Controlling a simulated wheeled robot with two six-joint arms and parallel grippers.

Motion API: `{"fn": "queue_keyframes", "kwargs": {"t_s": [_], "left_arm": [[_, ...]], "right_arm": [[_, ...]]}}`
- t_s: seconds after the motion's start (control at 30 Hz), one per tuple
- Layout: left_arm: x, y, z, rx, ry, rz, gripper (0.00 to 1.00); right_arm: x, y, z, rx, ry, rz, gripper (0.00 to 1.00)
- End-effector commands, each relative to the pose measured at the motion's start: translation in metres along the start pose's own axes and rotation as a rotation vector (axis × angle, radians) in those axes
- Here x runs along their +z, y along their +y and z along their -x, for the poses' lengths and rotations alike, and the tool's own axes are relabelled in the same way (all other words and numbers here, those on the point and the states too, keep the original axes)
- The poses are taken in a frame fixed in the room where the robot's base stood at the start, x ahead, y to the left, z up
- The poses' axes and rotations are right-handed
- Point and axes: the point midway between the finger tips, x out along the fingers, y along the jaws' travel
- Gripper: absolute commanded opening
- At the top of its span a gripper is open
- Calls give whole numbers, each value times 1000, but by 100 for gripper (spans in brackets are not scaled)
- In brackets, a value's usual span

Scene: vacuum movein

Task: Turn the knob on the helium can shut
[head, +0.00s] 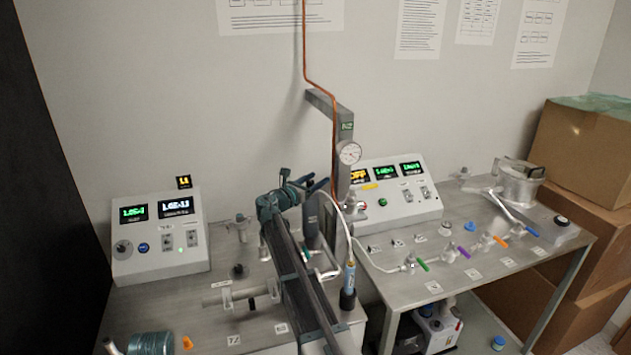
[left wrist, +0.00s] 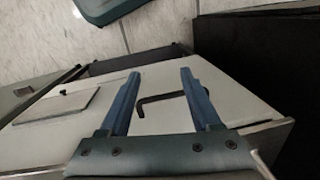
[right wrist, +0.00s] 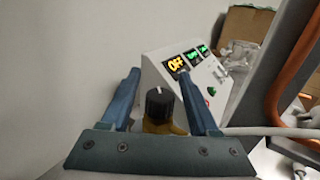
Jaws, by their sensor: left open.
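A black knob (right wrist: 159,103) with a white mark on top sits on a yellow-brown valve body (right wrist: 163,127) in the right wrist view. My right gripper (right wrist: 162,95) is open, with its two fingers apart on either side of the knob and visible gaps to it. In the head view my right gripper (head: 297,183) is beside the grey post, and the knob cannot be made out there. The can below the valve is hidden.
A white hose (head: 341,215) runs to a blue-labelled wand (head: 350,278). Control boxes stand left (head: 158,236) and right (head: 396,200).

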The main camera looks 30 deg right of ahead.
Motion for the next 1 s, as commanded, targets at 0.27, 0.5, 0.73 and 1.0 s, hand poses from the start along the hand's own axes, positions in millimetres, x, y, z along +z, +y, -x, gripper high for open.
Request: {"fn": "queue_keyframes", "kwargs": {"t_s": [0.27,0.5,0.73,1.0], "left_arm": [[0,0,0,0,0,0,64],[0,0,0,0,0,0,64],[0,0,0,0,0,0,64],[0,0,0,0,0,0,64]], "right_arm": [[0,0,0,0,0,0,9],[0,0,0,1,0,0,0],[0,-1,1,46,0,0,0],[0,2,2,230,0,0,0]]}}
